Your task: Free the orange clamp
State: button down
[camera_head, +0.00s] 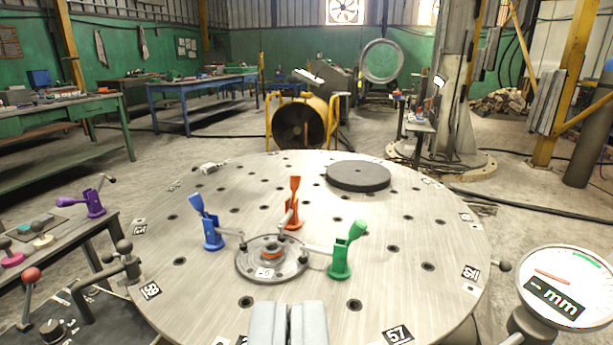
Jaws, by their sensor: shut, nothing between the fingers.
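The orange clamp (293,203) stands on the round steel table (400,262), behind a flanged grey disc (299,267). Its handle points up and its arm reaches down toward the disc; whether its tip touches cannot be told. A blue clamp (209,225) stands left of the disc and a green clamp (345,252) right of it, both with arms reaching toward the disc. My gripper (289,308) is at the bottom middle, in front of the disc and apart from the clamps. Its fingers are together and empty.
A dark round plate (358,176) lies at the table's back right. A dial gauge marked mm (566,288) stands at the right. A side bench at the left holds a purple clamp (94,200) and a red-knobbed lever (31,277). The table's right side is clear.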

aim_at(295, 179)
jog(key=i+l, duration=0.1)
jog(key=i, duration=0.35)
jog(key=i+l+u, duration=0.15)
jog(key=i, duration=0.3)
